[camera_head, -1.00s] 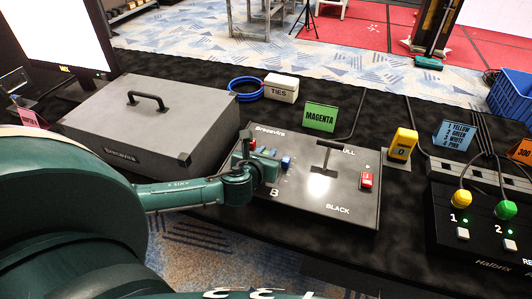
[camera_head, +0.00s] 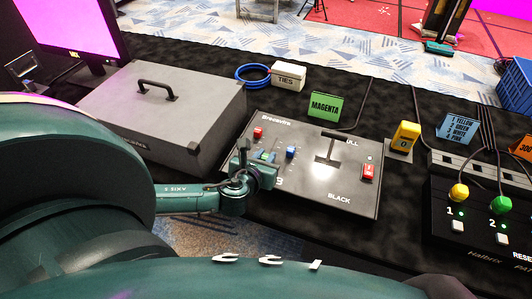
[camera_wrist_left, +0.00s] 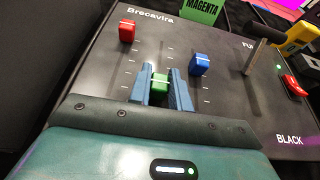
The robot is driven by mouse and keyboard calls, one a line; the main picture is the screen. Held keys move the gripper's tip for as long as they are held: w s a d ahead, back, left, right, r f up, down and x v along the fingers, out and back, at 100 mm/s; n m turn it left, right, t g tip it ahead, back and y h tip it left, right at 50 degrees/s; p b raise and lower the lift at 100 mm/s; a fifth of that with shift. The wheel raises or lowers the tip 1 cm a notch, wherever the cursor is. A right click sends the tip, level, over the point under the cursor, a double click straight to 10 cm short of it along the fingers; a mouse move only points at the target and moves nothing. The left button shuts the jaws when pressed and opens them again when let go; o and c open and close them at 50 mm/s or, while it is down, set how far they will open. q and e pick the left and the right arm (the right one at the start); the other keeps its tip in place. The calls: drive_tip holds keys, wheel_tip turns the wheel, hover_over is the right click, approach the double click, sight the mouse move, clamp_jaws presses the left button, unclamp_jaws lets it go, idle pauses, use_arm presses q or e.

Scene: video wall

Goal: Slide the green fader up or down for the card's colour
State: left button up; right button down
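The green fader (camera_wrist_left: 159,84) stands between the two blue fingers of my left gripper (camera_wrist_left: 163,88) in the left wrist view. The fingers are close on both sides of its cap, shut on it. In the head view my left gripper (camera_head: 257,168) partly hides the green fader (camera_head: 266,157). The red fader (camera_head: 258,132) and blue fader (camera_head: 291,152) sit farther up the grey panel (camera_head: 350,185). The green card (camera_head: 324,106) reads MAGENTA and stands behind the panel. My right gripper is not in view.
A T-handle lever (camera_head: 329,150) and a red switch (camera_head: 368,173) are on the panel's right. A grey case (camera_head: 160,110) stands left. The monitor (camera_head: 75,25) glows magenta. A yellow device (camera_head: 405,137) and a button box (camera_head: 480,225) are to the right.

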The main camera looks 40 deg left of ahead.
use_arm(q)
drive_tip(key=shift+o, duration=1.4)
drive_tip(key=shift+s, duration=0.15)
drive_tip(key=shift+o, duration=0.7)
drive_tip(key=shift+r, duration=0.1)
drive_tip(key=v, duration=1.3)
drive_tip(key=shift+p, duration=0.35)
